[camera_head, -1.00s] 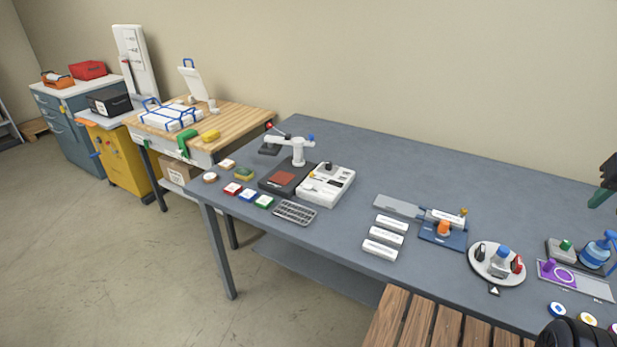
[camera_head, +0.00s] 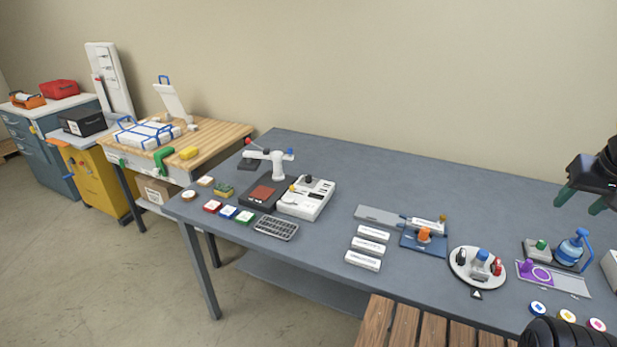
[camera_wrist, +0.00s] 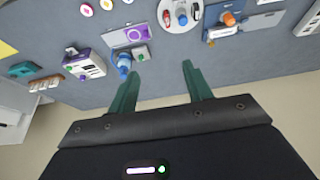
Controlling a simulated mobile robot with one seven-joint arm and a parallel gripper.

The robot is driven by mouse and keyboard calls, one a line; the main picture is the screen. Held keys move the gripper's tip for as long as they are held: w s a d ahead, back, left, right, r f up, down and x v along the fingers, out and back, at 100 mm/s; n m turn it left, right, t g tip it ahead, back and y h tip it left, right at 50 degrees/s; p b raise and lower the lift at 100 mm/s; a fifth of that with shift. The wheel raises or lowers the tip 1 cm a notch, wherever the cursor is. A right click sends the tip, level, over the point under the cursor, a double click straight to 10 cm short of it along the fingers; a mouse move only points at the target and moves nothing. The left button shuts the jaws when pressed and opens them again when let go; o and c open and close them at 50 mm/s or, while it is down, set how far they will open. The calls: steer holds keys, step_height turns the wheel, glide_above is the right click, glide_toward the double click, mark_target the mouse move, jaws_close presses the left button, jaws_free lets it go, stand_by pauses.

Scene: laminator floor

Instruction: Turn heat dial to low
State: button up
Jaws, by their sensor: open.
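A white control box (camera_head: 306,198) stands on the grey table, left of its middle in the head view. It carries a dark round knob (camera_head: 308,179) and small controls. No heat label is readable, so I cannot tell whether this knob is the heat dial or how it is set. My gripper (camera_head: 581,200) hangs at the right edge of the head view, far from this box. In the wrist view my gripper (camera_wrist: 160,70) has its two green fingers spread, with nothing between them.
A dark press-like stand with a reddish pad (camera_head: 262,193) adjoins the box. White labelled blocks (camera_head: 367,247), a round turntable (camera_head: 458,270) and a blue bottle (camera_head: 569,249) stand farther right. A slatted wooden surface (camera_head: 415,327) is in front. The table's back middle (camera_head: 400,175) is clear.

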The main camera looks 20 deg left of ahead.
steer(key=w+a+r+n+g+y, duration=0.1)
steer(key=w+a+r, duration=0.35)
steer(key=w, duration=0.45)
steer(key=w+a+r+n, duration=0.1)
steer(key=w+a+r, duration=0.2)
steer(key=w+a, duration=0.35)
steer(key=w+a+f+n+g, duration=0.2)
steer(key=w+a+n, duration=0.1)
steer(key=w+a, duration=1.35)
steer(key=n+g+h, duration=0.1)
steer(key=n+g, duration=0.1)
steer(key=n, duration=0.2)
glide_above(308, 176)
step_height(308, 176, down, 26)
step_height(308, 176, down, 11)
steer(key=shift+w+r, duration=0.15)
steer(key=shift+r, duration=0.05)
